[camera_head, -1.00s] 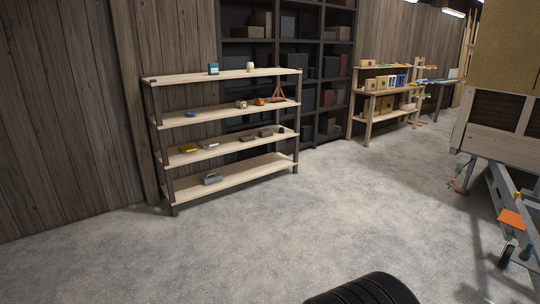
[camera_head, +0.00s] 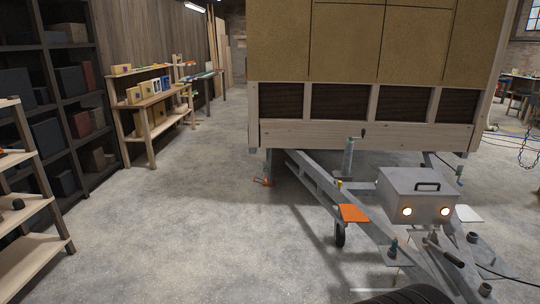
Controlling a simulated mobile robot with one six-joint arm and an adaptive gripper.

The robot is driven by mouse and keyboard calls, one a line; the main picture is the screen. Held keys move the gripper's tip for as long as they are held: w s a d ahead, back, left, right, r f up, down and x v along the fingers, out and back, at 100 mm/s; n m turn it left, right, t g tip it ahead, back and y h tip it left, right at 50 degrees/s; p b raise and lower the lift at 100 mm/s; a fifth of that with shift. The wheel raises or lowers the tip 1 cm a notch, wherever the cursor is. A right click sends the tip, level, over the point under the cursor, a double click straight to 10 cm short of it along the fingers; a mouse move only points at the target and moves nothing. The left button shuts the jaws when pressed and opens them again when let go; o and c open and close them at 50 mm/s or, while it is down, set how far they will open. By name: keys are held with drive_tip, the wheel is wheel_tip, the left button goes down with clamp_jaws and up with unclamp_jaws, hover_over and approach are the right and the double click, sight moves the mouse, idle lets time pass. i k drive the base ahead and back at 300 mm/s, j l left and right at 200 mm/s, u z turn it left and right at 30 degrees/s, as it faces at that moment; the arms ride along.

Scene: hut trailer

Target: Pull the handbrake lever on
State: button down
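The trailer's grey drawbar (camera_head: 325,187) runs from under the wooden hut body (camera_head: 350,135) toward the lower right. A grey lever-like bar with a dark end (camera_head: 440,246) lies low near the front of the drawbar, in front of the grey box. It may be the handbrake lever, but it is too small to be sure. An upright grey post (camera_head: 348,158) with a small crank stands on the drawbar behind. My gripper is not in view.
A grey box (camera_head: 415,197) with a black handle and two lit lamps sits on the drawbar. An orange plate (camera_head: 354,213) juts out left, above a small wheel (camera_head: 340,236). Shelves (camera_head: 30,225) stand at left. The floor (camera_head: 200,230) between is clear.

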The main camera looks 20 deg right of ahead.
sight(460, 264)
drive_tip(key=i+l+z, duration=0.35)
drive_tip(key=i+l, duration=0.3)
drive_tip(key=i+l+z, duration=0.4)
drive_tip(key=i+l, duration=0.15)
drive_tip(key=i, duration=0.15)
